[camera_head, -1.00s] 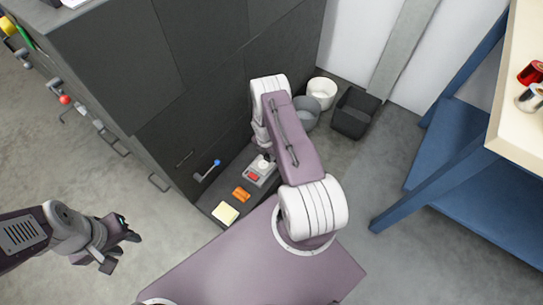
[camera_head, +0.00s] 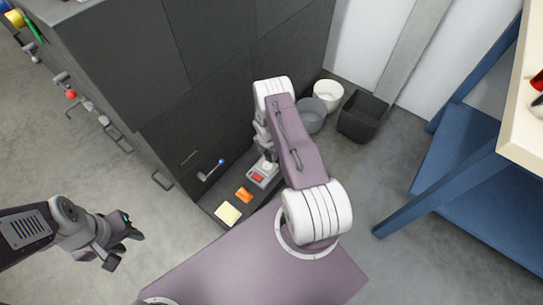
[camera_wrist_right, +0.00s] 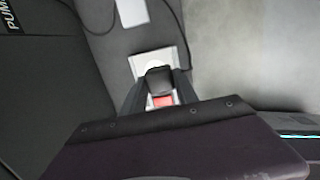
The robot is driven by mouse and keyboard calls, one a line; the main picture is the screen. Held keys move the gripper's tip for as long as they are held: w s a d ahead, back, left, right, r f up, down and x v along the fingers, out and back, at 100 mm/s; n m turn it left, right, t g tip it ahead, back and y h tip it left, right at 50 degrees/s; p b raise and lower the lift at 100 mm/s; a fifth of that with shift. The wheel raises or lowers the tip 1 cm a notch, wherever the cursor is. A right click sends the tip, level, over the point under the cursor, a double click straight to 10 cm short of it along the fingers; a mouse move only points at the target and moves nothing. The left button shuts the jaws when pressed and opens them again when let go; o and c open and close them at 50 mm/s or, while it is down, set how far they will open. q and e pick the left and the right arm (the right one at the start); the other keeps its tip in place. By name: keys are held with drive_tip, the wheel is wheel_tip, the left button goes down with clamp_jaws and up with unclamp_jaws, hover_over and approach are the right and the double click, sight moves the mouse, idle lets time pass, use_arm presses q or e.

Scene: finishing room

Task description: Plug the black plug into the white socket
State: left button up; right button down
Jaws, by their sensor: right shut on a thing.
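The white socket (camera_head: 264,170) with a red part sits on a low dark ledge at the foot of the grey cabinet. In the right wrist view, the socket (camera_wrist_right: 140,66) shows behind the black plug (camera_wrist_right: 159,78), with red below it. My right gripper (camera_wrist_right: 158,92) is shut on the plug and holds it in front of the socket face. The plug hides part of the socket, and I cannot tell whether they touch. In the head view, my right arm mostly hides the plug. My left gripper (camera_head: 124,247) is open and empty over the floor at left.
An orange object (camera_head: 244,195) and a pale yellow pad (camera_head: 227,213) lie on the ledge. A blue lever (camera_head: 212,169) sticks out from the cabinet (camera_head: 205,85). Grey (camera_head: 311,116), white (camera_head: 328,95) and black bins (camera_head: 362,116) stand behind. A blue table frame (camera_head: 440,190) is at right.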

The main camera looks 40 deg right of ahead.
sight(266, 160)
drive_tip(key=shift+w+a+f+b, duration=0.2)
drive_tip(key=shift+w+a+b, duration=0.25)
drive_tip(key=shift+w, duration=0.1)
idle(0.4)
drive_tip(key=shift+f+b, duration=2)
drive_tip(key=shift+f, duration=0.35)
drive_tip(key=shift+f, duration=0.1)
drive_tip(key=shift+f+b, duration=0.3)
drive_tip(key=shift+b, duration=0.05)
drive_tip(key=shift+f, duration=0.25)
drive_tip(key=c, duration=1.8)
unclamp_jaws()
drive_tip(key=shift+c, duration=0.2)
